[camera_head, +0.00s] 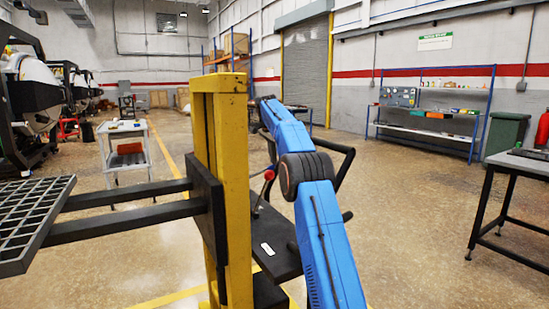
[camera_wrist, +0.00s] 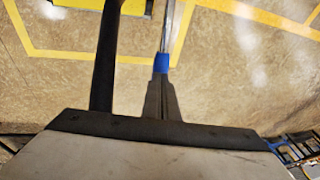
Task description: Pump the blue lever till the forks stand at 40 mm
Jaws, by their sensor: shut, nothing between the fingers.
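The lift's two black forks (camera_head: 125,213) stick out to the left from its yellow mast (camera_head: 237,150). They carry a dark grid tray (camera_head: 30,215). The height of the forks cannot be read. In the wrist view the lever is a metal rod (camera_wrist: 169,25) with a blue end (camera_wrist: 161,63). My gripper (camera_wrist: 162,82) is shut, its fingertips right at the blue end, with nothing held between them. Whether they touch it cannot be told. In the head view the mast and my arm hide my gripper and the blue end.
A black handle bar (camera_wrist: 106,60) runs close to the left of my fingers. A red-knobbed lever (camera_head: 269,175) stands behind the mast. A white cart (camera_head: 125,128) is at the left and a workbench (camera_head: 520,162) at the right. The floor between lift and workbench is clear.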

